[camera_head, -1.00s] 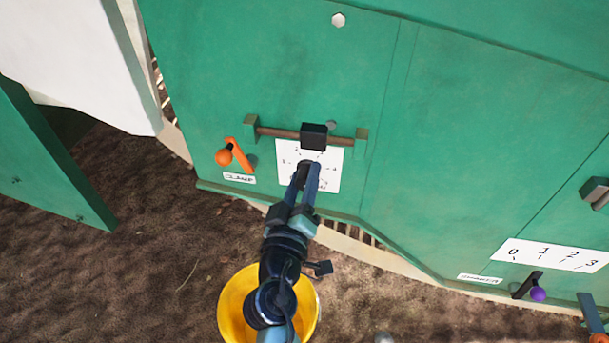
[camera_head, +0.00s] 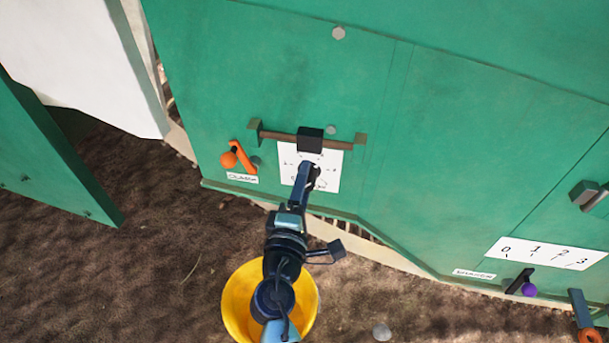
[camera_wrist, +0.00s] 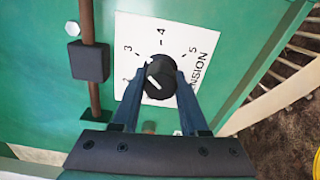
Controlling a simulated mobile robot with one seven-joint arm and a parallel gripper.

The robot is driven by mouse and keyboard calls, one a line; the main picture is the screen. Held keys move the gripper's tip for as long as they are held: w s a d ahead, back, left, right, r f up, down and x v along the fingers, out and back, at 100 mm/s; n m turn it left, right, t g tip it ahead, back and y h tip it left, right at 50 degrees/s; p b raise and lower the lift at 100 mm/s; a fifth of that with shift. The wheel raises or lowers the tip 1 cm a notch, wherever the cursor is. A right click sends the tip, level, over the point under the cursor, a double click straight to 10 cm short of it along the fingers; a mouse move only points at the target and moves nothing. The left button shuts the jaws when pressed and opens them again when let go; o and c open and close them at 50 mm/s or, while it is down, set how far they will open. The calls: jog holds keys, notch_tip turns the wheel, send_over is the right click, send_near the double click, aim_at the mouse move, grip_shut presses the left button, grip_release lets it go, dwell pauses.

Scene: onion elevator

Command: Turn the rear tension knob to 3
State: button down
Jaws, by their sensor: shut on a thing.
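The tension knob (camera_wrist: 161,74) is black and round with a white pointer mark, on a white dial plate (camera_wrist: 205,42). The plate shows 3, 4 and 5 and the word TENSION along its side; a figure before 3 is partly hidden. The white mark sits on the knob's lower left side, away from 4; its exact reading is unclear. My gripper (camera_wrist: 160,80) is shut on the knob, one finger on each side. In the head view my gripper (camera_head: 312,175) reaches the dial plate (camera_head: 328,160) and covers most of the knob.
A brown rod with a black block (camera_head: 310,140) runs just above the plate, close to my gripper. An orange clamp lever (camera_head: 240,158) is to its left. A yellow bucket (camera_head: 236,308) stands below my arm. A purple-knobbed lever (camera_head: 528,289) is at right.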

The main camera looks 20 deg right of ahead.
jog(key=shift+f+n+p, duration=0.15)
jog(key=shift+n+p, duration=0.2)
jog(key=shift+n, duration=0.85)
jog(key=shift+c, duration=2.1)
grip_release()
jog(key=p+v, duration=0.1)
jog(key=v, duration=1.2)
